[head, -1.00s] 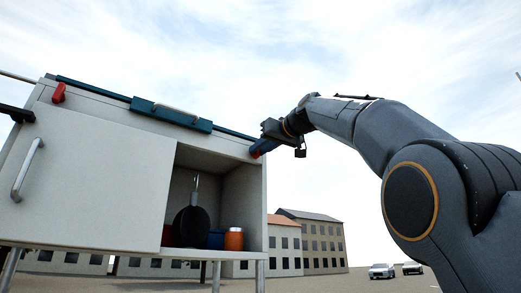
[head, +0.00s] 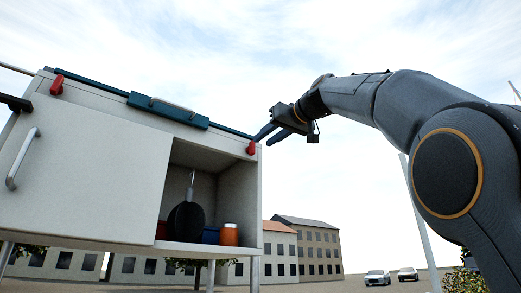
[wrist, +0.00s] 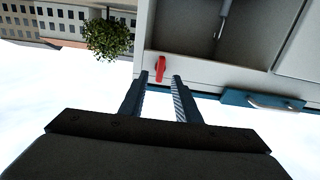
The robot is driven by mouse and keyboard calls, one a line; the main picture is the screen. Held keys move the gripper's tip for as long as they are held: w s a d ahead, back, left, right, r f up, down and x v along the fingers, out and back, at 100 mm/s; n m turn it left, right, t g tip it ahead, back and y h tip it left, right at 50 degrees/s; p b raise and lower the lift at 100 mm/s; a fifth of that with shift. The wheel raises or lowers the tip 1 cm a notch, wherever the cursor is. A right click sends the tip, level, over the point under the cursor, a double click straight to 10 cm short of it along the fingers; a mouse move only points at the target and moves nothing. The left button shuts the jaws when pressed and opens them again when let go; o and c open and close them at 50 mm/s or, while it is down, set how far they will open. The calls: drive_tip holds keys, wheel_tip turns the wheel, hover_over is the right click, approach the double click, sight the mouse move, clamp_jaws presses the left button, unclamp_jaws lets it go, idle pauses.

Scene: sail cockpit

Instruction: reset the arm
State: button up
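My gripper (head: 268,133) is at the upper right corner of the white cabinet, in open air just right of it in the head view. In the wrist view my gripper (wrist: 160,78) shows two separate fingers with an empty gap between them. A red latch (wrist: 160,68) lies beyond the fingertips, on the cabinet edge. The same red latch (head: 251,148) shows in the head view, apart from the fingers. My arm reaches in from the right.
The white cabinet (head: 80,160) has a sliding door with a handle (head: 22,158), a teal lid (head: 168,109) and another red latch (head: 57,85). Its open bay holds a dark round paddle-like thing (head: 186,220), an orange jar (head: 229,235) and a blue item (head: 210,235). Open air lies right.

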drive_tip(key=shift+s+d, duration=0.4)
drive_tip(key=shift+s, duration=0.2)
drive_tip(key=w+d+f+m+g+h, duration=0.15)
drive_tip(key=w+f, duration=0.35)
drive_tip(key=f, duration=0.5)
drive_tip(key=w+d+f+m+g+h, duration=0.15)
drive_tip(key=w+f, duration=0.35)
drive_tip(key=f, duration=0.6)
drive_tip(key=s+d+f+m+g+h, duration=0.1)
drive_tip(key=s+d+f+g+h, duration=0.1)
drive_tip(key=f, duration=1.1)
drive_tip(key=s+d+f+m+g+h, duration=0.1)
drive_tip(key=d+f, duration=0.2)
drive_tip(key=f, duration=1)
drive_tip(key=s+d+f+m+g+h, duration=0.1)
drive_tip(key=s+d+f+g+h, duration=0.1)
drive_tip(key=f, duration=1)
drive_tip(key=s+d+f+g+h, duration=0.1)
drive_tip(key=s+d+f+g, duration=0.1)
drive_tip(key=s+f, duration=1.3)
drive_tip(key=s+d+f+m+g+h, duration=0.1)
drive_tip(key=s+d+f+g, duration=0.2)
drive_tip(key=s+f, duration=1.2)
drive_tip(key=shift+s+d+f+g, duration=0.3)
drive_tip(key=shift+s+f+g, duration=0.1)
drive_tip(key=shift+s+g, duration=0.4)
